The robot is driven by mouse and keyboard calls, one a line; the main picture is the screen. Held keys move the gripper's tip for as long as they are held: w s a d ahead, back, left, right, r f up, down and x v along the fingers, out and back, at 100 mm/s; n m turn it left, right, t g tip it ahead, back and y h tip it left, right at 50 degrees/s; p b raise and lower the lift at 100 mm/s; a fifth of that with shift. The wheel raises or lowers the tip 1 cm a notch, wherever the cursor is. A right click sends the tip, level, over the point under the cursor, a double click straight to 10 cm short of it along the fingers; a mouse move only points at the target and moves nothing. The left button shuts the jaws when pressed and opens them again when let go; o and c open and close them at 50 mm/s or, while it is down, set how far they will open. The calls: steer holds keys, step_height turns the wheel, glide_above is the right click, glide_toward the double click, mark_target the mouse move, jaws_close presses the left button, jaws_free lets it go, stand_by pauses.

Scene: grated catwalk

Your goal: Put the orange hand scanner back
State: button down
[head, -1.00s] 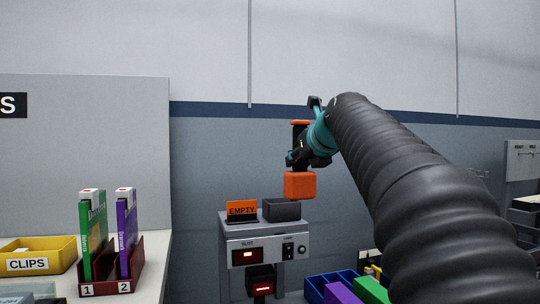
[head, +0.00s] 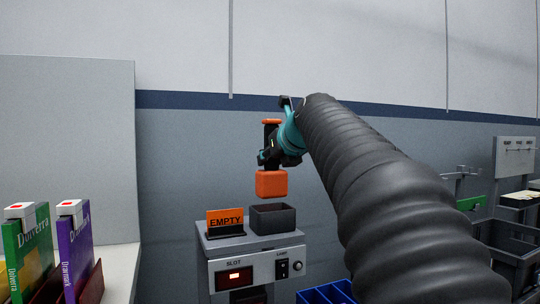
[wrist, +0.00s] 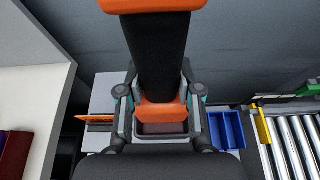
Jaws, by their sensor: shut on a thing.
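The orange hand scanner (head: 271,184) hangs upright in my gripper (head: 272,157), with its orange block end down and a black handle above. My gripper is shut on the black handle. In the wrist view, my gripper (wrist: 160,104) has a finger on each side of the scanner (wrist: 157,50). A dark open-topped holder (head: 273,218) sits on a grey stand (head: 250,248). In the head view the scanner is above the holder, with a small gap. In the wrist view the holder (wrist: 162,129) shows just past the scanner's lower end, partly hidden.
An orange EMPTY sign (head: 226,218) stands left of the holder on the stand. Green (head: 27,250) and purple (head: 75,248) upright boxes are at the left. A blue bin (head: 328,292) is right of the stand. A dark crate (head: 505,250) is at the far right.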

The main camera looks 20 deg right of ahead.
mark_target(275, 185)
step_height(275, 185, down, 5)
steer(key=shift+r+b, duration=0.15)
steer(key=shift+b, duration=0.35)
steer(key=shift+f+b, duration=0.6)
steer(key=shift+f+b, duration=0.35)
steer(key=shift+f, duration=0.25)
steer(key=c, duration=0.7)
jaws_free()
steer(key=shift+s, duration=0.1)
